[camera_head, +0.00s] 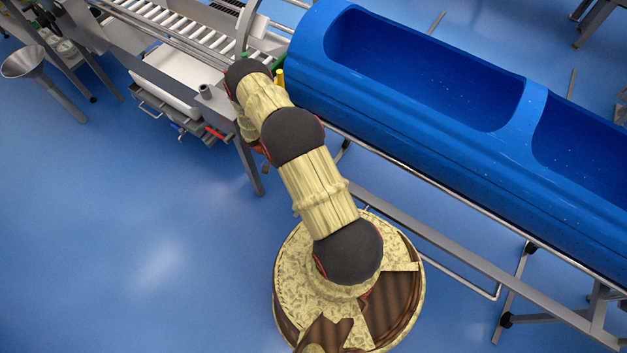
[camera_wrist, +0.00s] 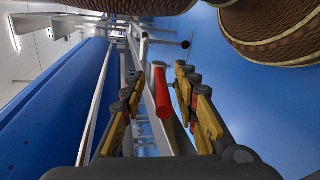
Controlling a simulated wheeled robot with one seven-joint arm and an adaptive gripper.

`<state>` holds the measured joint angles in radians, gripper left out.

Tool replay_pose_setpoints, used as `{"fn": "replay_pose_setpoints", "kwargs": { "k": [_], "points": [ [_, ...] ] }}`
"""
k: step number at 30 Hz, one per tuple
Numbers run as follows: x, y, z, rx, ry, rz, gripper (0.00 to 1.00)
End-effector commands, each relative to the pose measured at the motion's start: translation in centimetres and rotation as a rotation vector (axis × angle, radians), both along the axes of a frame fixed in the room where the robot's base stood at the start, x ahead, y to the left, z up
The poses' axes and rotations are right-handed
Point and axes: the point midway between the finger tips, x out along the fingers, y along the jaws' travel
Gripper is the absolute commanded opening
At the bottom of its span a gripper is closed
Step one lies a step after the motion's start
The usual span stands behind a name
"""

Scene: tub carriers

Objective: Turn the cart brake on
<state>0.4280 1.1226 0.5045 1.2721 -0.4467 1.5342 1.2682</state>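In the wrist view, a red cylindrical handle (camera_wrist: 161,92) on a grey metal bar lies between the two fingers of my gripper (camera_wrist: 159,82). The fingers, with yellow and dark pads, stand apart on either side of it, with visible gaps, so my gripper is open. How far the handle lies beyond the fingertips is hard to judge. In the head view, my arm reaches up and left to the blue tub's end and hides most of the gripper. A red handle (camera_head: 215,133) shows on the grey frame left of my arm; I cannot tell whether it is the same one.
The long blue tub (camera_head: 537,100) on its grey wheeled frame (camera_head: 440,190) fills the right side; its wall also shows in the wrist view (camera_wrist: 55,95). A roller conveyor (camera_head: 195,35) stands upper left, near a metal funnel (camera_head: 22,62). The blue floor at lower left is clear.

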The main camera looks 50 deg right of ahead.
Motion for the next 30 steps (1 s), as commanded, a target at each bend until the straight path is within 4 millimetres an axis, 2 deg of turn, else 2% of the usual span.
{"fn": "replay_pose_setpoints", "kwargs": {
  "k": [6, 10, 18, 19, 22, 24, 26, 27, 30],
  "points": [
    [-0.1, 0.0, 0.1, 0.001, 0.003, 0.000, 0.30],
    [-0.1, 0.0, 1.0, 0.000, 0.002, -0.001, 0.30],
    [0.0, 0.1, 5.4, 0.000, 0.005, -0.002, 0.30],
    [0.0, 0.1, 6.0, 0.000, 0.005, -0.002, 0.31],
    [0.2, 0.2, 7.8, 0.001, 0.002, -0.003, 0.46],
    [0.3, 0.2, 8.8, 0.001, 0.000, -0.002, 0.50],
    [0.3, 0.1, 9.4, 0.001, -0.001, 0.001, 0.33],
    [0.3, 0.1, 9.7, 0.001, 0.000, 0.000, 0.30],
    [0.2, 0.1, 10.1, 0.002, 0.001, 0.001, 0.30]
  ]
}}
